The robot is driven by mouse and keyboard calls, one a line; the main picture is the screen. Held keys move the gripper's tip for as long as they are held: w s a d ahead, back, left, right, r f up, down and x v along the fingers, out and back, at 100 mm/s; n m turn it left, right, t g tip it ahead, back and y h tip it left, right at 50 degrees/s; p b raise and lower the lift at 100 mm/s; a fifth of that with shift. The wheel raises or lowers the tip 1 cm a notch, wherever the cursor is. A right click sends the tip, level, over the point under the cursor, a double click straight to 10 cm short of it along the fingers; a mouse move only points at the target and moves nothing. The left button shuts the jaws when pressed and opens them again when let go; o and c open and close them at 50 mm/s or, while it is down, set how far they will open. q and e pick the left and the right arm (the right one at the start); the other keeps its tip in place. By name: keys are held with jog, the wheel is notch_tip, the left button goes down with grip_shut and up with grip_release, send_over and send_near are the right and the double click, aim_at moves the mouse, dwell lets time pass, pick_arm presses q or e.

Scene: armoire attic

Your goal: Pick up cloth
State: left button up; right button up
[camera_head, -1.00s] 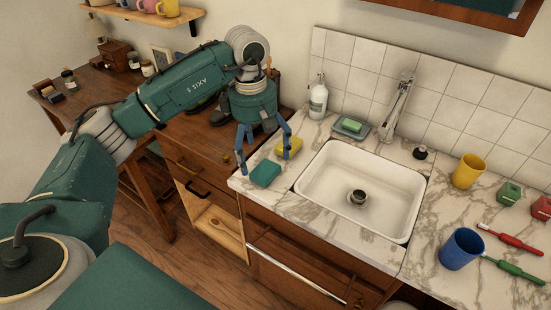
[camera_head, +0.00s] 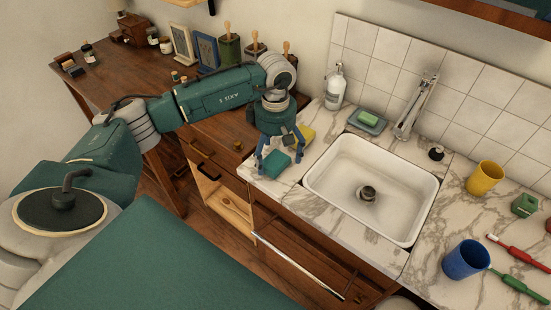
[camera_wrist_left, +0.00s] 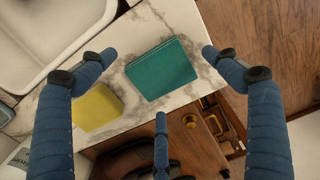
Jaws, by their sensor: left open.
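The cloth looks like a flat teal folded square (camera_head: 277,162) on the left end of the marble counter, beside a yellow sponge-like block (camera_head: 307,132). In the left wrist view the teal cloth (camera_wrist_left: 162,70) lies between my spread blue fingers, with the yellow block (camera_wrist_left: 97,107) to its left. My left gripper (camera_head: 281,158) is open and empty, pointing down over the teal cloth. In the left wrist view the open fingers (camera_wrist_left: 158,55) sit either side of the cloth, with a third finger below it. My right gripper is not in view.
A white sink (camera_head: 330,165) is to the right of the cloth. A soap bottle (camera_head: 335,87) and a soap dish (camera_head: 366,123) stand behind it. The wooden desk (camera_head: 110,82) holds jars, frames and brushes. The counter's front edge is close to the cloth.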

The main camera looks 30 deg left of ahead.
pick_arm(q)
jog(key=shift+f, duration=0.7)
jog(key=shift+a, duration=0.1)
jog(key=shift+c, duration=1.1)
jog(key=c, duration=1.1)
jog(key=shift+c, duration=0.2)
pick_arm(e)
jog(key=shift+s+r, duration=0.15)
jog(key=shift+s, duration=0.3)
pick_arm(q)
jog(key=shift+r, duration=0.1)
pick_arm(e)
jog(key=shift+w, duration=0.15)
